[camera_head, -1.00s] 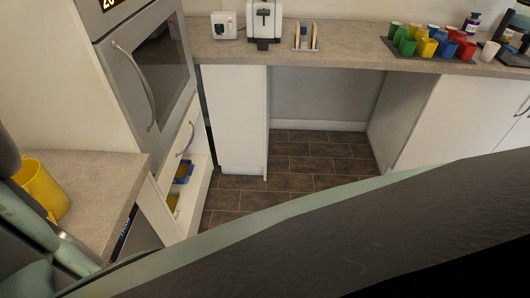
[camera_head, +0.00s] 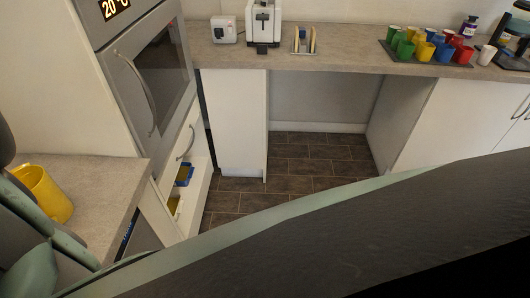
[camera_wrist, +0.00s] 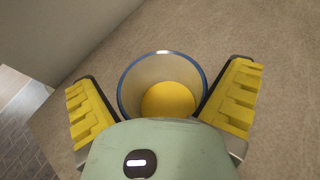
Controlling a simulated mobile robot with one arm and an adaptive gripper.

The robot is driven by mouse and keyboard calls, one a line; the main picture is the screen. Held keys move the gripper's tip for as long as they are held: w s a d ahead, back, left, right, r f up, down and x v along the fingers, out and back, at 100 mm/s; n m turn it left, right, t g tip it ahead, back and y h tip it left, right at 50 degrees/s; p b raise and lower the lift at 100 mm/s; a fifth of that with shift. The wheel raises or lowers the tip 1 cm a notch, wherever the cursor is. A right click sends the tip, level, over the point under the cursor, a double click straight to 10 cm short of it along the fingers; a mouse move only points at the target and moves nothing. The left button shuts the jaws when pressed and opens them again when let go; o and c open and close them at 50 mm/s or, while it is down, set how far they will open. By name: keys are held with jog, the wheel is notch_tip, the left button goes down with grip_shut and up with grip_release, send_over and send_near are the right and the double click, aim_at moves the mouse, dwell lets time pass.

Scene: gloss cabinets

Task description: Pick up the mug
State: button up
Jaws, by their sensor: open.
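A yellow mug (camera_head: 44,191) stands on the counter at the left edge of the head view, partly hidden behind my arm. In the wrist view I look down into the mug (camera_wrist: 168,98), which has a blue-looking rim and a yellow inside bottom. My gripper (camera_wrist: 166,100) is open, with one yellow-padded finger on each side of the mug. I cannot tell whether either finger touches it. The lower part of the mug is hidden by my gripper body. No handle shows.
The mug's counter (camera_head: 110,180) ends at an edge above an open drawer (camera_head: 185,190). An oven (camera_head: 160,75) stands behind it. A far worktop (camera_head: 350,60) holds a toaster (camera_head: 263,22), a rack and several coloured cups on a tray (camera_head: 400,56). The tiled floor (camera_head: 300,160) is clear.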

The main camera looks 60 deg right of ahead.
jog(key=shift+c, duration=0.3)
jog(key=c, duration=1.1)
jog(key=shift+r, duration=0.15)
